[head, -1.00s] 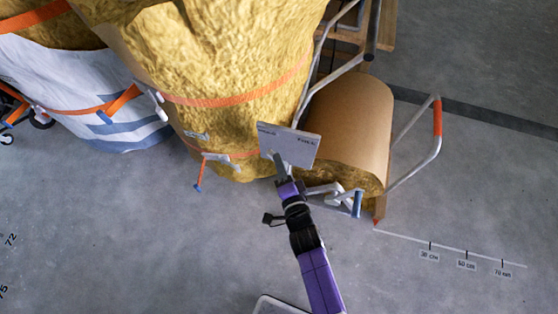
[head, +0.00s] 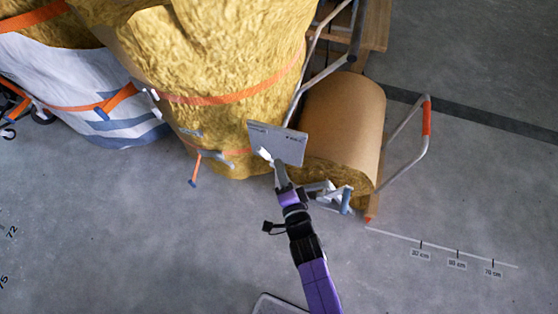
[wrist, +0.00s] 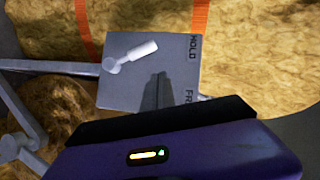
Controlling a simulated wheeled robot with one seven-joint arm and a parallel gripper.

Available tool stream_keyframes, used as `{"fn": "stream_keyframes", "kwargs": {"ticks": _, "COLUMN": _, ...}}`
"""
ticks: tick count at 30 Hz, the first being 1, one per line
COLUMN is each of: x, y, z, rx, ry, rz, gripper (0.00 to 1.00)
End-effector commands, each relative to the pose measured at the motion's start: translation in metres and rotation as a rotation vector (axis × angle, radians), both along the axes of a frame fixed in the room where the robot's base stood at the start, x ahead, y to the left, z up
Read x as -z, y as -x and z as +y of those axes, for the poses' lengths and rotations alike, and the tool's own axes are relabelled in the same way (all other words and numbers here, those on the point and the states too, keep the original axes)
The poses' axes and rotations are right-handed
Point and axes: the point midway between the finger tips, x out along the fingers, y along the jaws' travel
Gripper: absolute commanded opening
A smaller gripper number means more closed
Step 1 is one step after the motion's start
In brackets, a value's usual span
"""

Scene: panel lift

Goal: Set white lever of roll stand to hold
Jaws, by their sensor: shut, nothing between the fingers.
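The roll stand's grey plate (head: 285,148) stands in front of the large brown roll in the head view. The plate (wrist: 185,85) fills the middle of the wrist view, with HOLD (wrist: 192,47) at its upper right edge and a partly hidden FREE below. The white lever (wrist: 142,50) pivots at the plate's left, and its handle points right, toward HOLD. It also shows as a small white piece in the head view (head: 265,154). My gripper (head: 279,166) is shut and empty over the plate's lower part. In the wrist view its dark fingers (wrist: 157,92) are below the lever, apart from it in the picture.
The brown roll (head: 343,115) rests on the stand beside a metal side rail with an orange grip (head: 427,117). A blue-ended handle (head: 346,200) is right of my gripper. Large yellow bundles with orange straps (head: 230,98) stand behind left. The floor in front is open.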

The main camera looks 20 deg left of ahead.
Motion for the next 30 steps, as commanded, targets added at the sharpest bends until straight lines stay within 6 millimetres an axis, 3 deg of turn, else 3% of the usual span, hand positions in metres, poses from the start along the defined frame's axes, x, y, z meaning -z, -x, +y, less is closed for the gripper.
{"fn": "stream_keyframes", "kwargs": {"ticks": 13, "x": -0.017, "y": 0.051, "z": -0.038, "rx": 0.001, "ry": 0.001, "rz": 0.003, "gripper": 0.00}}
{"fn": "stream_keyframes", "kwargs": {"ticks": 30, "x": -0.020, "y": 0.057, "z": -0.044, "rx": 0.002, "ry": 0.000, "rz": 0.002, "gripper": 0.00}}
